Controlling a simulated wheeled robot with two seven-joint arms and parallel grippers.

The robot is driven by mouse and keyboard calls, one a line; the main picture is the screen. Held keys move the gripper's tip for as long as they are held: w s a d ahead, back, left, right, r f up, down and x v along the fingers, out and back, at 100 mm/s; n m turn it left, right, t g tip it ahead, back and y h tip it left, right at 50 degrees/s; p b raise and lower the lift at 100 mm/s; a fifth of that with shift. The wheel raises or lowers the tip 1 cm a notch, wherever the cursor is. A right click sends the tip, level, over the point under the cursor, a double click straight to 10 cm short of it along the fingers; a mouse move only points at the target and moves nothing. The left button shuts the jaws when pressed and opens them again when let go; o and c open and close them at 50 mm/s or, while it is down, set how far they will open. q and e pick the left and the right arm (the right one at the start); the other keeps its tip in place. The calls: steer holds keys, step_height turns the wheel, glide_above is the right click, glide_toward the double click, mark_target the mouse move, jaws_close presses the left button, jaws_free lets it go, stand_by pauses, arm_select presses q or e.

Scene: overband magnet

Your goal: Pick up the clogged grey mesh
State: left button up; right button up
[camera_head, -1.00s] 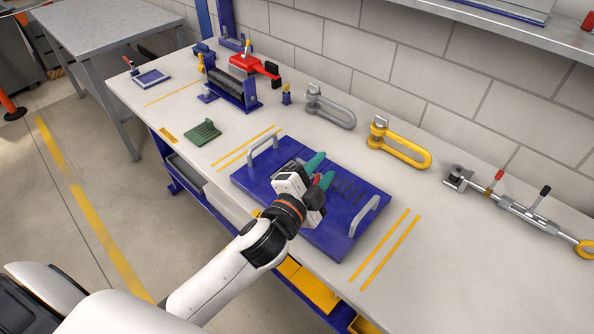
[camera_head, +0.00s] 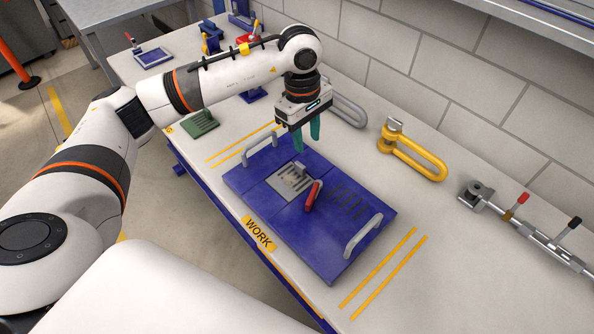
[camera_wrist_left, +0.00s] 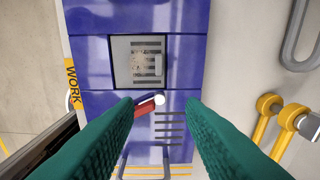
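The grey mesh (camera_head: 288,187) is a slotted square plate set in an opening of the blue panel (camera_head: 335,245). In the left wrist view the mesh (camera_wrist_left: 122,62) shows brownish specks over its slots and a small pale tab at its right side. A red-handled lever (camera_head: 313,197) sits on the panel beside the mesh. My left gripper (camera_head: 306,147) points down above the far side of the panel, apart from the mesh. Its green fingers are spread with nothing between them. My right gripper is not in view.
A green slotted piece (camera_head: 200,124) lies left of the panel. The panel has two upright grey handles, one (camera_head: 364,236) at its right end. A yellow shackle (camera_head: 415,160), a grey shackle (camera_head: 350,112) and a turnbuckle (camera_head: 520,222) lie along the wall.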

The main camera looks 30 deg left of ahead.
arm_select(q)
steer(key=a, duration=0.2)
steer(key=y+p, duration=0.1)
glide_above(300, 165)
steer(key=f, duration=0.6)
steer(key=shift+s+a, duration=0.2)
steer(key=shift+w+d+f+p, duration=0.15)
steer(key=shift+f+p, duration=0.3)
steer(key=shift+f, duration=0.85)
steer(key=shift+w+f+p, duration=0.1)
steer(key=shift+f+p, duration=0.3)
steer(key=shift+f, duration=0.9)
jaws_close()
